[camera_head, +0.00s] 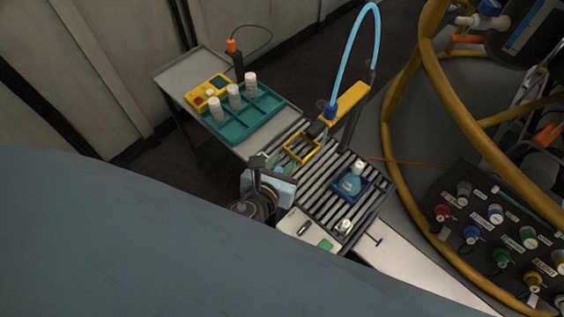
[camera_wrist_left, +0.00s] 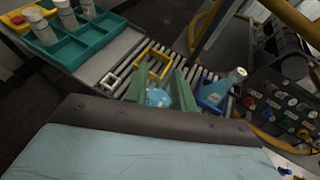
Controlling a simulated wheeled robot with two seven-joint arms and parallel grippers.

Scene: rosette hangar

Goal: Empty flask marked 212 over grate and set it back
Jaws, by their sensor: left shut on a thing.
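My left gripper (camera_head: 275,163) is over the near left edge of the grate (camera_head: 324,178), partly hidden by my own wrist. In the left wrist view its green fingers (camera_wrist_left: 167,93) are shut on a flask with blue contents (camera_wrist_left: 157,97). Only part of that flask shows, and I cannot read a number on it. A second flask with blue liquid (camera_head: 352,183) and a pale cap stands in a blue square holder (camera_head: 374,193) on the grate; it also shows in the left wrist view (camera_wrist_left: 221,89). My right gripper is not in view.
A yellow square frame (camera_head: 286,152) sits on the grate beside a yellow post arm (camera_head: 351,100) with a blue hose. A teal tray (camera_head: 243,129) with white bottles (camera_head: 234,93) lies to the left. A yellow tubular rail (camera_head: 389,100) and a knob panel (camera_head: 480,215) stand right.

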